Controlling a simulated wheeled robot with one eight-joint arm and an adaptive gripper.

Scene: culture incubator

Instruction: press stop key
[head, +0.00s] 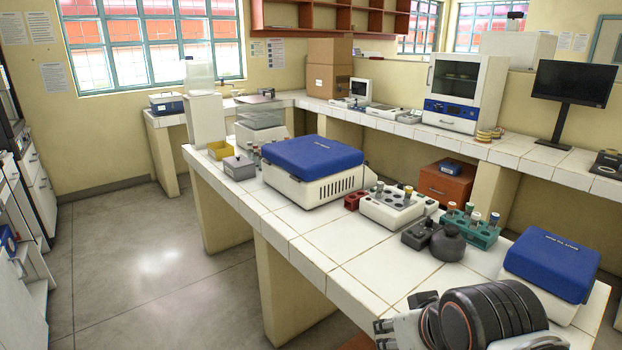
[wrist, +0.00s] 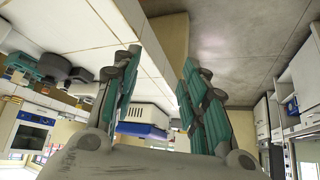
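The culture incubator (head: 466,94) is most likely the white cabinet with a dark window door and a blue control panel (head: 451,109) on the back counter. Its door looks shut. It also shows in the wrist view, upside down at the far left, with its blue panel (wrist: 30,133). The stop key is too small to make out in either view. My gripper (wrist: 160,62) is open and empty, with a clear gap between its teal-padded fingers. In the head view my gripper (head: 384,335) is partly cut off at the bottom edge, in front of the near bench and far from the cabinet.
The tiled bench (head: 300,222) stands between my gripper and the back counter. On it are a blue-lidded centrifuge (head: 312,158), a second blue-lidded device (head: 551,264), a teal tube rack (head: 470,228) and a dark round flask (head: 447,244). The floor (head: 150,262) at left is clear.

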